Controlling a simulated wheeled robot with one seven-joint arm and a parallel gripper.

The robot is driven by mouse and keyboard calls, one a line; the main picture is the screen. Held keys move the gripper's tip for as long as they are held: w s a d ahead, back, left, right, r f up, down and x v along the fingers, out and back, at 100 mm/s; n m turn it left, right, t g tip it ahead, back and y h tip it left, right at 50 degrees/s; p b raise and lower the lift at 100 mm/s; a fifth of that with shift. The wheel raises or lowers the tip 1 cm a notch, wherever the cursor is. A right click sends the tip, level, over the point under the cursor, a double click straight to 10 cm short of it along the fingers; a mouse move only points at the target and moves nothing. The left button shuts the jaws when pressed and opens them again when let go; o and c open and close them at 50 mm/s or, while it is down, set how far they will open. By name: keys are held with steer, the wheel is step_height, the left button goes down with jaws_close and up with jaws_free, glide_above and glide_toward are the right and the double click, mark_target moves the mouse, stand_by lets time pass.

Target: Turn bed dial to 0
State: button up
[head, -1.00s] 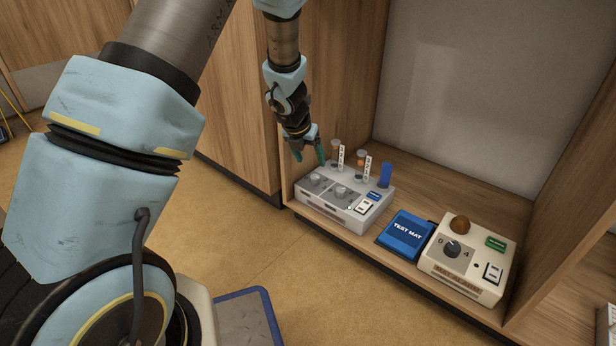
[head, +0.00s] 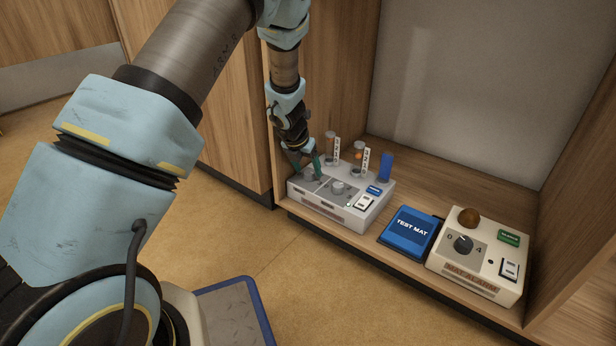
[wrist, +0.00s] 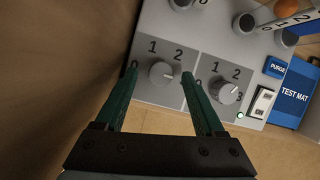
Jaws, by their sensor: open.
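A grey console (head: 350,213) with two dials on its face stands at the left of the shelf. The left dial (wrist: 162,72) has numbers 0, 1 and 2 visible around it. Its white mark seems to point right, where my finger hides the scale. The right dial (wrist: 225,92) also shows in the head view (head: 338,187). I cannot read which dial is named for the bed. My gripper (wrist: 160,75) is open, its green fingers on either side of the left dial; contact cannot be told. In the head view my gripper (head: 306,161) is low over the console's left end.
A blue test mat (head: 408,234) and a cream mat alarm box (head: 470,274) with its own dial (head: 463,244) stand to the right. Flow tubes (head: 359,160) and a blue cylinder (head: 386,167) rise at the console's back. A wooden side wall is close left.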

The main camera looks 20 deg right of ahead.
steer(key=shift+w+d+f, duration=0.1)
steer(key=shift+d+f, duration=0.15)
steer(key=shift+f, duration=0.35)
jaws_close()
